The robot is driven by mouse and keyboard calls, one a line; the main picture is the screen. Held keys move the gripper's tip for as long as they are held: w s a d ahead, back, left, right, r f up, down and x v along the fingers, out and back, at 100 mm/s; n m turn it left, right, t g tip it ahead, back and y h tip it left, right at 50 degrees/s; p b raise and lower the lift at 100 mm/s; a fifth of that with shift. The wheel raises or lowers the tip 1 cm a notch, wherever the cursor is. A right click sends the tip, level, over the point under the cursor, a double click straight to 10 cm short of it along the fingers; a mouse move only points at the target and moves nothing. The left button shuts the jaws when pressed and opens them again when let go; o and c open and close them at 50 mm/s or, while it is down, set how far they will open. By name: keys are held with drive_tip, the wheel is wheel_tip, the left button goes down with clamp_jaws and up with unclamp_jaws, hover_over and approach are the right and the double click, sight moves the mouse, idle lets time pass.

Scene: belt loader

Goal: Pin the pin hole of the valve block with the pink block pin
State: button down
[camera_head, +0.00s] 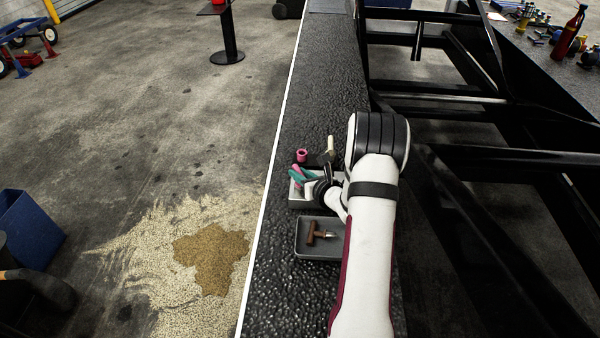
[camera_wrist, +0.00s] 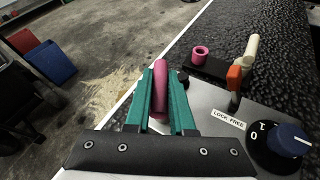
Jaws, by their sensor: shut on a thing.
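My gripper (camera_wrist: 160,100) has teal fingers and is shut on a pink pin (camera_wrist: 161,75), which stands up lengthwise between them. In the head view my gripper (camera_head: 300,177) is over the left side of the valve block (camera_head: 297,203), partly hidden by my arm. The wrist view shows the grey valve block (camera_wrist: 212,100) with a "LOCK FREE" label, a blue dial knob (camera_wrist: 289,139), an orange piece (camera_wrist: 235,77) and a cream handle (camera_wrist: 250,55). A pink ring (camera_wrist: 201,52) sits on a dark bar beyond it. I cannot make out the pin hole.
A grey tray (camera_head: 300,248) with a brown T-handled tool (camera_head: 316,233) lies nearer me on the black textured belt (camera_head: 310,100). The white belt edge and floor are at left, a black frame (camera_head: 450,150) at right. The belt beyond the block is clear.

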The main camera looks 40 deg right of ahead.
drive_tip(key=shift+f, duration=0.1)
drive_tip(key=c, duration=0.7)
unclamp_jaws()
drive_tip(key=v, duration=1.6)
drive_tip(key=shift+w, duration=0.1)
